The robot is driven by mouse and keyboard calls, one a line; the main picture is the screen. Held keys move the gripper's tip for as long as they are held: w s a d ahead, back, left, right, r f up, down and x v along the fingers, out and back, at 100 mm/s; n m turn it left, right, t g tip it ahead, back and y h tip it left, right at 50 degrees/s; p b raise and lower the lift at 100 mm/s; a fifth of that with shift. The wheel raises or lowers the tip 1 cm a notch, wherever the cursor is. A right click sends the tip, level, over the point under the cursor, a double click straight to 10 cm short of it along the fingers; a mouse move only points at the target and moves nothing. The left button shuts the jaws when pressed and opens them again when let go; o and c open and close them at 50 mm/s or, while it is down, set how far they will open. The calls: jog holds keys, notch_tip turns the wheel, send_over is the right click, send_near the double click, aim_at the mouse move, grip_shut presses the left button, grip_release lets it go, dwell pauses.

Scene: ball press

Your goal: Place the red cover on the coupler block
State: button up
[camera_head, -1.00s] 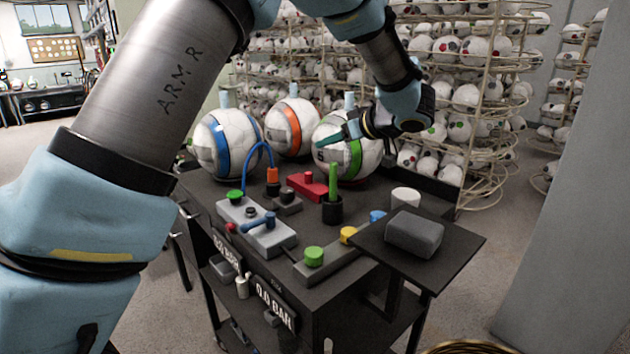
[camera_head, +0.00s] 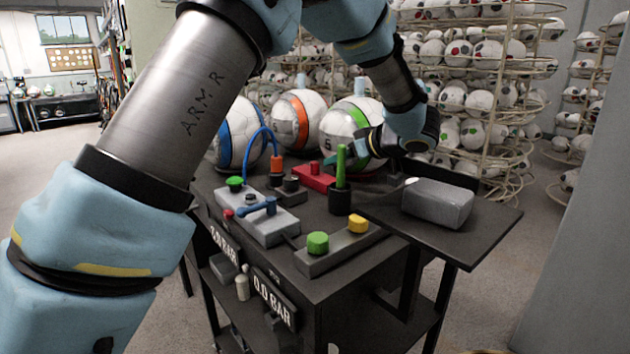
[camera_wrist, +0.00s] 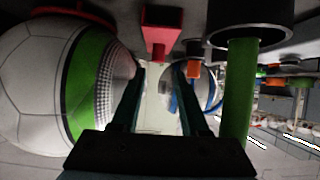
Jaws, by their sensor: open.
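The red cover (camera_head: 313,179) lies on the dark cart top, behind the green stick in its black cup. In the wrist view the red cover (camera_wrist: 160,18) shows upside down, its narrow knob pointing down between the finger lines. My gripper (camera_head: 334,160) is open and empty, close above and beside the red cover. In the wrist view my gripper's fingers (camera_wrist: 160,75) stand apart with nothing between them. A small dark block (camera_head: 288,195), which seems to be the coupler block, sits left of the red cover, near the orange hose connector (camera_head: 277,164).
The green stick (camera_head: 341,166) stands close beside my fingers. Striped balls (camera_head: 300,118) stand behind, one near the gripper. A grey box (camera_head: 437,203) rests on a raised side shelf. A grey valve panel (camera_head: 262,222) and a bar with green and yellow knobs (camera_head: 340,250) are in front.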

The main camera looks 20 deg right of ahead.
aim_at(318, 167)
jog(key=p+x, duration=0.3)
jog(key=x, duration=0.6)
jog(key=shift+w+f, duration=0.15)
jog(key=shift+w, duration=0.05)
jog(key=shift+d, duration=0.1)
grip_shut()
